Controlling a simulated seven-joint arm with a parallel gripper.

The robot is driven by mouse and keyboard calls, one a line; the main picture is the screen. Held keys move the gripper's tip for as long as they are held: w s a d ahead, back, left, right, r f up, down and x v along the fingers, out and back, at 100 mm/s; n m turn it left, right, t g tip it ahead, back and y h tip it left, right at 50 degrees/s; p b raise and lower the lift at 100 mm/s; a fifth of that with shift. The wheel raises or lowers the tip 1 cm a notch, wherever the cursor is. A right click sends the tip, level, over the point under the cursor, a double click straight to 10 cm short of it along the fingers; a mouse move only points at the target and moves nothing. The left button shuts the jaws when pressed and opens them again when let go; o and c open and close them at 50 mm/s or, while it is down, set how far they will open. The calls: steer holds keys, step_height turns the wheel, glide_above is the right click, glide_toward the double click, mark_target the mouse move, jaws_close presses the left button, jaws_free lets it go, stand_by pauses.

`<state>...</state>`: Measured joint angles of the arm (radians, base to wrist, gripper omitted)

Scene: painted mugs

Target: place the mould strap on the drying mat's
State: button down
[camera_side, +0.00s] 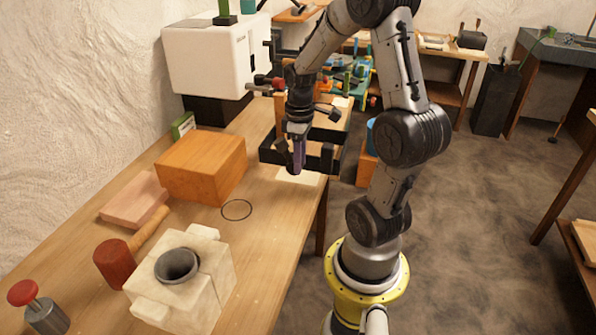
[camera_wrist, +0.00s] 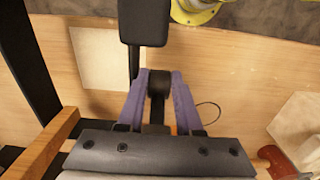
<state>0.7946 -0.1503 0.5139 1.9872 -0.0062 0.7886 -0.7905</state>
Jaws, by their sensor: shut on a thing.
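The cream square (camera_wrist: 108,57) that looks like the drying mat lies flat on the wood, up and left of the strap in the wrist view. In the side view part of this mat (camera_side: 300,178) shows below my gripper.
A black frame (camera_side: 268,153) stands close behind my gripper. An orange wooden block (camera_side: 200,168), a pale mould (camera_side: 205,285) with a grey cup, and a red mallet (camera_side: 113,264) stand nearer. A thin dark ring (camera_side: 237,219) lies on clear bench.

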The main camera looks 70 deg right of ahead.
steer(key=shift+w+d+f, duration=0.15)
steer(key=shift+d, duration=0.05)
steer(key=shift+w+d+f, duration=0.1)
steer(key=shift+w+f, duration=0.05)
steer(key=shift+f, duration=0.85)
steer(key=shift+w+d+f, duration=0.1)
steer(key=shift+f, duration=0.85)
steer(key=c, duration=0.6)
jaws_free()
steer(key=shift+f, duration=0.15)
